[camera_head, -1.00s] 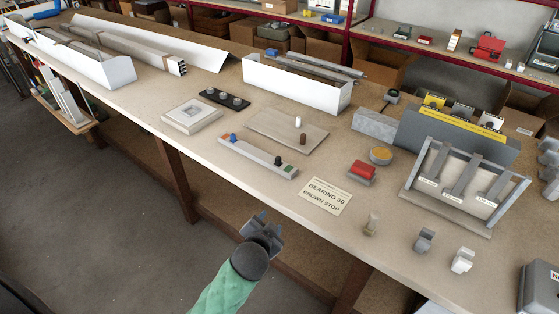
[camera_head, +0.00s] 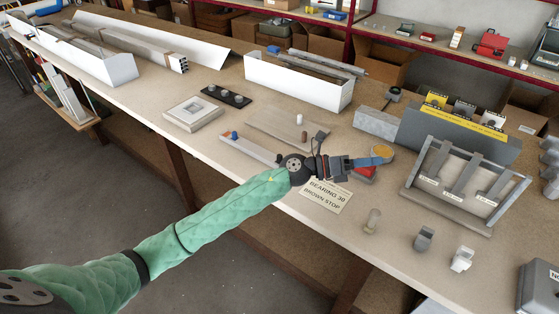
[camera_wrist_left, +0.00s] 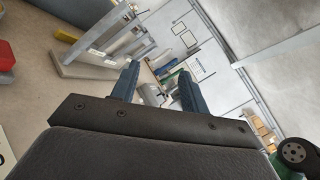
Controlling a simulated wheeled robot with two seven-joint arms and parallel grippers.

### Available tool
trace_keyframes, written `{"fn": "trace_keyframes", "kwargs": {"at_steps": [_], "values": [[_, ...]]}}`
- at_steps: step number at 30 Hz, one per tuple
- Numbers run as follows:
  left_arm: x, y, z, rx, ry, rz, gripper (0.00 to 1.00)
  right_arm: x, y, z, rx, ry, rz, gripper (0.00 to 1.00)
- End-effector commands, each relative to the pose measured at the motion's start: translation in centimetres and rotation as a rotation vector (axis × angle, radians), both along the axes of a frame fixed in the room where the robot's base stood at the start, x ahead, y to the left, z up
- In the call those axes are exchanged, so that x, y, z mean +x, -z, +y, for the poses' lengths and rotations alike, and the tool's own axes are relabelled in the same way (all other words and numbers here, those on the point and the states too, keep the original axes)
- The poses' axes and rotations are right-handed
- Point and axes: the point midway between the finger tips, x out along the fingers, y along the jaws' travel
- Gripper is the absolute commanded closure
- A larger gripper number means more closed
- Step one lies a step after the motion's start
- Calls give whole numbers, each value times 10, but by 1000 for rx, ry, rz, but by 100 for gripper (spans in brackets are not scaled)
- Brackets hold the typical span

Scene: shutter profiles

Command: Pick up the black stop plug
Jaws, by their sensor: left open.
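In the head view, the black stop plug cannot be made out clearly now; my left wrist covers the right part of the pale strip (camera_head: 243,145) where it stood earlier. A blue plug (camera_head: 234,134) stands on the strip's left part. A white plug (camera_head: 299,119) and a brown plug (camera_head: 304,137) stand on a flat tan board (camera_head: 268,125). My left gripper (camera_head: 385,156) is open, reaching right above the red block and the round yellow-topped piece. In the left wrist view its two blue fingers (camera_wrist_left: 157,88) are apart with nothing between them.
A sign card (camera_head: 325,198) reads "BEARING 30 BROWN STOP". The red block (camera_head: 365,173) and yellow-topped piece (camera_head: 382,150) lie close to the fingers. A grey frame rack (camera_head: 450,203) stands to the right. Small grey clamps (camera_head: 423,239) stand near the front edge.

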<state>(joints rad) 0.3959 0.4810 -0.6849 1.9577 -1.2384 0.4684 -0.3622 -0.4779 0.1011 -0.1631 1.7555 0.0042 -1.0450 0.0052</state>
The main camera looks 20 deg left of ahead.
Motion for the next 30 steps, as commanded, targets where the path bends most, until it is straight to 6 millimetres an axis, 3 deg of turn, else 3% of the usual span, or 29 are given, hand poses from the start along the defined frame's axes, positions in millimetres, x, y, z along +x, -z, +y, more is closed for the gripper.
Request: {"fn": "trace_keyframes", "kwargs": {"at_steps": [5,11,14,18,24,27,30], "values": [[14,34,3,343,165,-183,55,-12,41,0,0,-2,14,64],[42,77,45,749,331,-320,55,-29,83,0,1,-5,27,64],[61,93,82,959,405,-357,55,-38,103,0,0,-7,33,64],[92,103,147,1256,497,-366,55,-52,131,-1,1,-9,42,64],[125,92,239,1598,587,-304,55,-71,161,-3,0,-11,51,64],[133,84,269,1698,612,-269,55,-77,169,-3,1,-11,53,64],[137,79,284,1750,625,-246,55,-80,174,-4,1,-12,53,64]]}}
